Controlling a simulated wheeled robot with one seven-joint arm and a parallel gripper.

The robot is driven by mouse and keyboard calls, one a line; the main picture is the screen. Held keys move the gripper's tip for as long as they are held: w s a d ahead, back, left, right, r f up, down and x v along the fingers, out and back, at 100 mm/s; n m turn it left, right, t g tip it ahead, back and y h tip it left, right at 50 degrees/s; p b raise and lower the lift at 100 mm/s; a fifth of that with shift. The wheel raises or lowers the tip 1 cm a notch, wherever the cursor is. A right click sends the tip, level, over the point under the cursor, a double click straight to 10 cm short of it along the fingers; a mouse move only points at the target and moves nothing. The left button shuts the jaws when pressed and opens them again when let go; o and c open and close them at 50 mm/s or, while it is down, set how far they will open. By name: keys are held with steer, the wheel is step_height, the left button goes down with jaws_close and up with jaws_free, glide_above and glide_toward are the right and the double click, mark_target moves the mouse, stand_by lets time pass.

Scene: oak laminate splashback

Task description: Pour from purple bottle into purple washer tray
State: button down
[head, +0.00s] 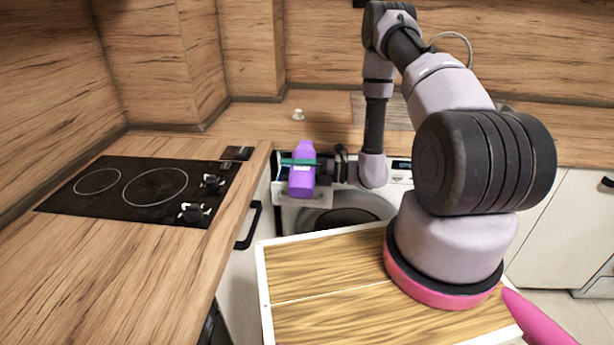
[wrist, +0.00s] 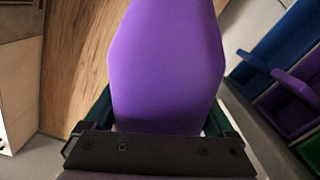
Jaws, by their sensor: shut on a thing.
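The purple bottle (head: 302,180) is held over the front of the washing machine in the head view. It looks roughly upright there, but its exact tilt is hard to tell. My gripper (head: 299,162) is shut around it with green fingers. In the wrist view the bottle (wrist: 165,65) fills the middle between the fingers. The pulled-out washer drawer lies to its right, with blue, purple and green compartments. The purple washer tray (wrist: 292,98) is the middle one, apart from the bottle in that view. In the head view the bottle and gripper hide most of the drawer.
The washing machine door (head: 345,217) is below the bottle. A black hob (head: 145,190) is set in the wooden counter at left. A small white object (head: 298,114) stands on the back counter. A cabinet handle (head: 249,225) sticks out left of the washer.

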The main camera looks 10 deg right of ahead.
steer(key=shift+m, duration=0.7)
stand_by(2.0)
steer(key=shift+s, duration=0.1)
